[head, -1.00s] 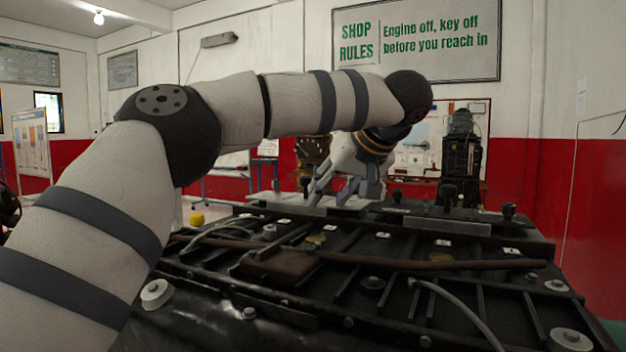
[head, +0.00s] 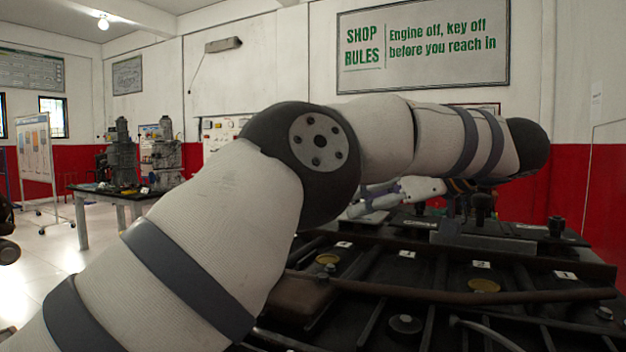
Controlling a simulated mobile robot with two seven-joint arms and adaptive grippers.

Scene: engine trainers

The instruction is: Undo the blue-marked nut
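A large dark engine (head: 430,265) fills the lower right of the head view. Yellow round caps (head: 484,286) and small white number tags (head: 481,264) lie on its top. I cannot make out a blue-marked nut; my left arm covers part of the engine. My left gripper (head: 372,200) is at the engine's far side, mostly hidden behind my forearm. Only some pale finger parts show, so its opening and any contact are unclear. My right gripper is not in view.
A brown bar (head: 450,295) runs across the engine top, and dark knobs (head: 481,205) stand at its far edge. At the left, a table (head: 98,193) carries engine parts (head: 122,160). Floor beside it is open. A rules sign (head: 424,47) hangs behind.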

